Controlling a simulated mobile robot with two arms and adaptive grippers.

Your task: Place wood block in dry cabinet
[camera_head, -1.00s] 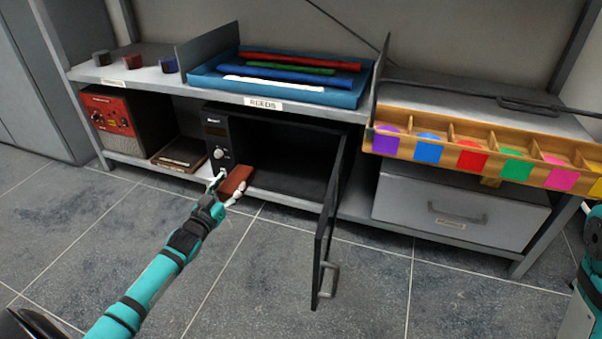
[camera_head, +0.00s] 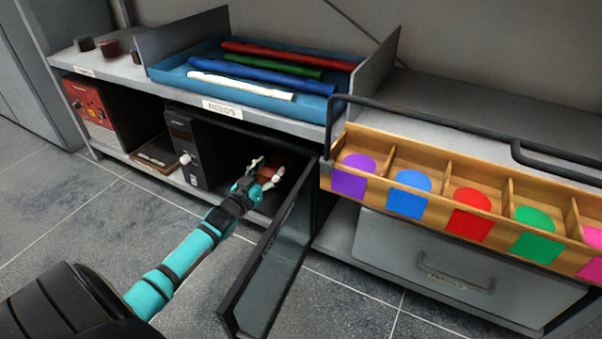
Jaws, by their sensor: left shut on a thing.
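The reddish-brown wood block (camera_head: 291,166) is in the opening of the black dry cabinet (camera_head: 183,146) on the lower shelf. My left gripper (camera_head: 268,174) is shut on the block and reaches into the cabinet mouth. The fingers partly cover the block, and I cannot tell whether it touches the cabinet floor. The cabinet door (camera_head: 268,262) stands open toward me, just right of my left arm. My right gripper is out of view.
A red instrument (camera_head: 90,107) and a flat brown box (camera_head: 157,151) stand left of the cabinet. Above is a blue tray (camera_head: 165,73) with colored rods. A wooden compartment tray (camera_head: 400,180) and a grey drawer (camera_head: 400,247) are at the right.

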